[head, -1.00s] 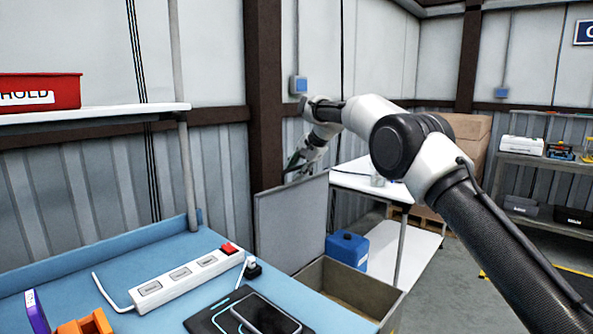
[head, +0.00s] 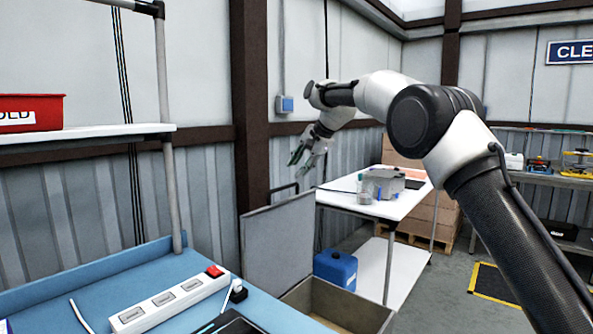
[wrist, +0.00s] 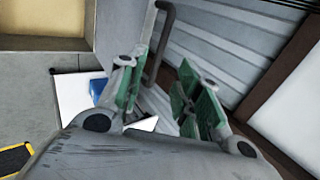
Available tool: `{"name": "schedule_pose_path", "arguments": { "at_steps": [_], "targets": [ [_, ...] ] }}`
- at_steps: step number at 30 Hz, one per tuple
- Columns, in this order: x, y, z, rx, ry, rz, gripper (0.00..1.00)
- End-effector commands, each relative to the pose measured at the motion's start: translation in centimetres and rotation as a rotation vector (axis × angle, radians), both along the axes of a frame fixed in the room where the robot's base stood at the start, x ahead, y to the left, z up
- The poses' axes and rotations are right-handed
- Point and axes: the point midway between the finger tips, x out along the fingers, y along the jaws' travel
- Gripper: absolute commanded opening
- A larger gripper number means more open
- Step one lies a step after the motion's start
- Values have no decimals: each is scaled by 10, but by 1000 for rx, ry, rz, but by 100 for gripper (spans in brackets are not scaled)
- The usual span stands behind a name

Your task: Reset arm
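My gripper (head: 302,158) is at the end of my raised arm, in the air above the top edge of a grey upright panel (head: 275,245) in the head view. In the wrist view my gripper (wrist: 160,95) shows its two green-padded fingers spread apart with nothing between them. A dark bent handle (wrist: 158,45) shows beyond the fingertips; I cannot tell its exact distance.
An open carton (head: 335,305) and a blue container (head: 335,268) stand below. A white table (head: 350,197) with jars and a grey box is behind. A blue workbench (head: 95,280) holds a power strip (head: 170,303). A wall post (head: 250,100) is close.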

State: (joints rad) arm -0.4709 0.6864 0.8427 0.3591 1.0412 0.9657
Motion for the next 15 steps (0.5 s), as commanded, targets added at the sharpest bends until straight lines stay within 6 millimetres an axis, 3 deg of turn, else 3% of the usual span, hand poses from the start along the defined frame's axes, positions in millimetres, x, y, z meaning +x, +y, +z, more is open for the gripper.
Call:
{"name": "schedule_pose_path", "arguments": {
  "at_steps": [10, 11, 13, 15],
  "targets": [
    [2, -1, 0, -43, -64, 87, 34],
    [1, -4, -9, -74, -78, 124, 34],
    [-8, -14, -46, -153, -67, 203, 34],
    [-28, -31, -77, -237, -51, 293, 34]
  ]
}}
